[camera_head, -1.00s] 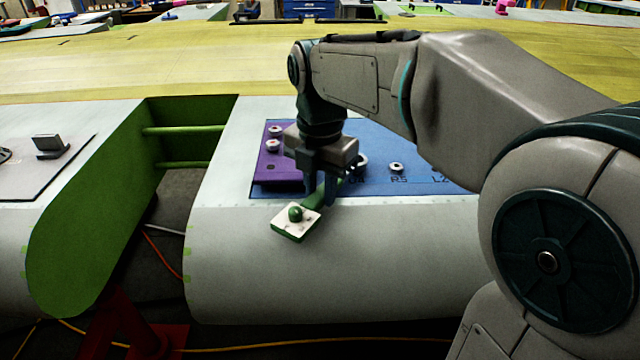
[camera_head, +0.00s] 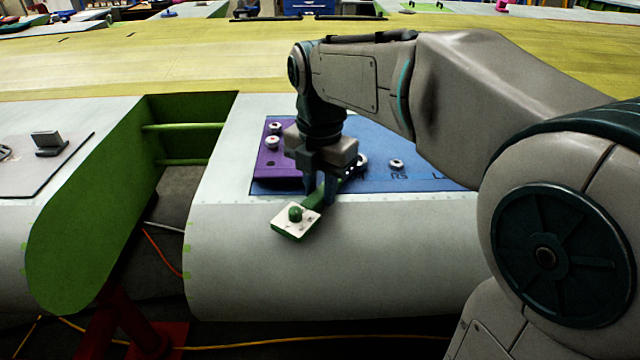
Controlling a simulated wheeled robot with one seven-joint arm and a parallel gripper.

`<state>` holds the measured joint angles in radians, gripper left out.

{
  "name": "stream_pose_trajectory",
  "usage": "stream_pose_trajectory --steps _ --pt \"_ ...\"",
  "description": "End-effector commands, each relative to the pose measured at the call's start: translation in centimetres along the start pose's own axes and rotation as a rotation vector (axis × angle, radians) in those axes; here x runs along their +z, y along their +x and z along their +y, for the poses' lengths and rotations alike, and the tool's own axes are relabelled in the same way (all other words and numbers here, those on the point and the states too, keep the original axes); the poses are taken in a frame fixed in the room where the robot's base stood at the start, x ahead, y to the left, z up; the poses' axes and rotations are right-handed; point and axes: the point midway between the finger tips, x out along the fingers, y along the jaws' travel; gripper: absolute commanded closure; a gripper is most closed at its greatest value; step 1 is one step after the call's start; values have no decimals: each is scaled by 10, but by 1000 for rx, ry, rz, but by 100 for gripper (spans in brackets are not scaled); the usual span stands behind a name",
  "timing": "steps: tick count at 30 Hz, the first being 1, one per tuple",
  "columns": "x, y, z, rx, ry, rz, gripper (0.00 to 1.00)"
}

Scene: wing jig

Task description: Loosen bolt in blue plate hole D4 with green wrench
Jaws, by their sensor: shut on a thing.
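The blue plate (camera_head: 430,178) lies on the pale wing surface. Several round bolts sit in it; one bolt (camera_head: 397,164) stands clear to the right of my gripper, beside letters that look like R5. Another bolt (camera_head: 361,161) shows just right of the jaws. My gripper (camera_head: 320,192) points down at the plate's front edge and is shut on the green wrench (camera_head: 315,199). The wrench's near end carries a white square with a green knob and hangs over the wing's front edge. Its far end runs toward the bolt beside the jaws; contact there and the hole D4 label cannot be made out.
A purple plate (camera_head: 270,168) with bolts lies at the blue plate's left end. A green rib and open gap (camera_head: 185,150) lie further left, with a grey block (camera_head: 48,143) on another panel. The yellow-green surface (camera_head: 180,65) behind is mostly clear.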

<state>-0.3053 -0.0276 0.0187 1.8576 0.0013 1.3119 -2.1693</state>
Motion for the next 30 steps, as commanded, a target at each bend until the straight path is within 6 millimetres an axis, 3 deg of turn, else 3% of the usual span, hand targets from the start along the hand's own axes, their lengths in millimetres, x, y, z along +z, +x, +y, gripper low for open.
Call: stream_pose_trajectory --steps 16,30 --pt "0 8 -2 -2 -9 1 100" --pt "3 7 -27 -3 -204 2 100"
